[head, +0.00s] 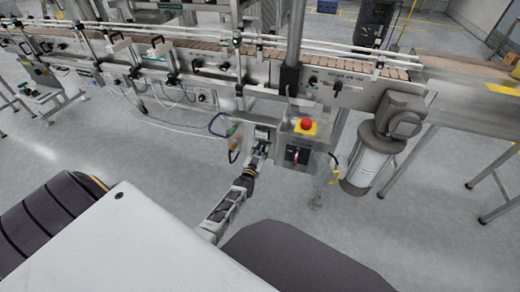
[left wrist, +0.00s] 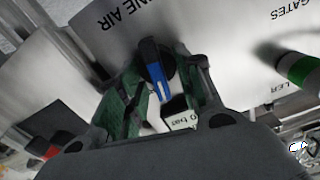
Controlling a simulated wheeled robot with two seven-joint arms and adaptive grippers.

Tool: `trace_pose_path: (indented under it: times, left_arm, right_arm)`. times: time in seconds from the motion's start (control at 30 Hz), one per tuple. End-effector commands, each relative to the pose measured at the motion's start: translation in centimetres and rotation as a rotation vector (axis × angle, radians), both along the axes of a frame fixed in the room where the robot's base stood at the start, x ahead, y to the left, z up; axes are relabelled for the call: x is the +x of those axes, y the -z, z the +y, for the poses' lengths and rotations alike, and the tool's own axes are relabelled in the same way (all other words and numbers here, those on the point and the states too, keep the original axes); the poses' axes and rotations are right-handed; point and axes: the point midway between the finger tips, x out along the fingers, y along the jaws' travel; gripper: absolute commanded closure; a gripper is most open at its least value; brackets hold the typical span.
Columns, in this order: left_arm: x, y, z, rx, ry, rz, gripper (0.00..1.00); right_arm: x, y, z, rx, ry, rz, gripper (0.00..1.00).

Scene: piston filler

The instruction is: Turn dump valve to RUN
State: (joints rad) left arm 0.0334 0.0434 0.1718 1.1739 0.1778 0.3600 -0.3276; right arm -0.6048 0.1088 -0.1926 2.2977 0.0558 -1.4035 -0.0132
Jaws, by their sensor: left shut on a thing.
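In the left wrist view, a black round valve knob with a blue pointer-like bar (left wrist: 154,66) sits on a pale panel (left wrist: 110,30) lettered with "NE AIR" upside down. I take it to be the dump valve; no RUN mark is readable. My left gripper (left wrist: 158,84) has its green-padded fingers on both sides of the knob and is shut on it. A small label ending in "0 bar" shows between the fingers. In the head view, my left gripper (head: 262,146) is at the small panel left of the emergency-stop box; the knob is too small to make out there. My right gripper is out of view.
A grey control box with a red emergency stop (head: 306,125) and a black switch (head: 297,155) stands just right of the gripper. The conveyor (head: 230,55) runs behind.

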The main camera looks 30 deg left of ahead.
Motion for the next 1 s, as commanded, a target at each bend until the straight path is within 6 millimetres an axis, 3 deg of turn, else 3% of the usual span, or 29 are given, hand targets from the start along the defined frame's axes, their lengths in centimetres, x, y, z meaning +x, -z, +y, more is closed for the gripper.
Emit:
trace_pose_path:
  times: [0.5, 1.0]
  left_arm:
    - [0.1, 0.2, -0.5, 0.437, -0.001, 0.107, 0.89]
    - [0.1, 0.4, -0.6, 0.587, 0.001, 0.143, 0.88]
  right_arm:
    - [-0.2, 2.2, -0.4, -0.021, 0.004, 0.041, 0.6]
    - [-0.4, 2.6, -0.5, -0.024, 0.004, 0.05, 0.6]
